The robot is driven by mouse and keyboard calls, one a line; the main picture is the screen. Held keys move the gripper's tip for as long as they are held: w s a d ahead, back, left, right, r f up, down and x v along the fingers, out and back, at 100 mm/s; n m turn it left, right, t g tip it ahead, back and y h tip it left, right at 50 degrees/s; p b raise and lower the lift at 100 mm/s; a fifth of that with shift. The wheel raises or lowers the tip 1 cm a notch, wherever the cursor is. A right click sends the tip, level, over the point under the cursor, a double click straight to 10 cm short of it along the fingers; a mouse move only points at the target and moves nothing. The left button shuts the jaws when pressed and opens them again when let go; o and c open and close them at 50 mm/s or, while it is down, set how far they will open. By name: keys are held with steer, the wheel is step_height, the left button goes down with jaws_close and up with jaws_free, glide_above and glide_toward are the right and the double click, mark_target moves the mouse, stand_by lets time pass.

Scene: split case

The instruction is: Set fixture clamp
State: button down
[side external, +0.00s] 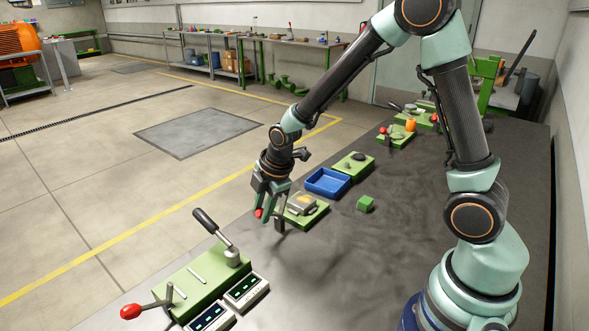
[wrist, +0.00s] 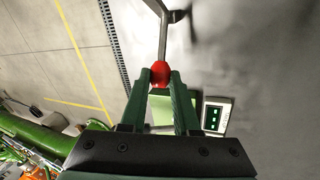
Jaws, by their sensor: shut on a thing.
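In the side view a green fixture (side external: 316,214) with a silver-grey clamp part (side external: 301,204) on top lies on the dark bench. My gripper (side external: 266,210) is just left of it, pointing down, with a red ball knob (side external: 258,213) at its fingertips. In the wrist view the two green fingers (wrist: 160,78) are closed on the red knob (wrist: 160,71). A grey metal lever (wrist: 164,35) runs up from the knob to a bend at the top edge. A pale green block (wrist: 149,105) shows behind the fingers. How the lever joins the fixture is hidden.
A blue tray (side external: 320,190), a green cube (side external: 366,204) and another green fixture (side external: 353,168) stand nearby. In front is a long green block (side external: 195,285) with a black-handled lever (side external: 212,228), another red knob (side external: 131,311) and display boxes (side external: 246,291). The right of the bench is clear.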

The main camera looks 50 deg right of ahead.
steer(key=shift+s+d+r, duration=0.1)
steer(key=shift+d+r, duration=0.05)
steer(key=shift+d, duration=0.15)
steer(key=c, duration=0.6)
jaws_free()
steer(key=shift+c, duration=0.2)
steer(key=shift+r, duration=0.55)
steer(key=v, duration=1.1)
steer(key=shift+s+a, duration=0.1)
steer(key=shift+s, duration=0.05)
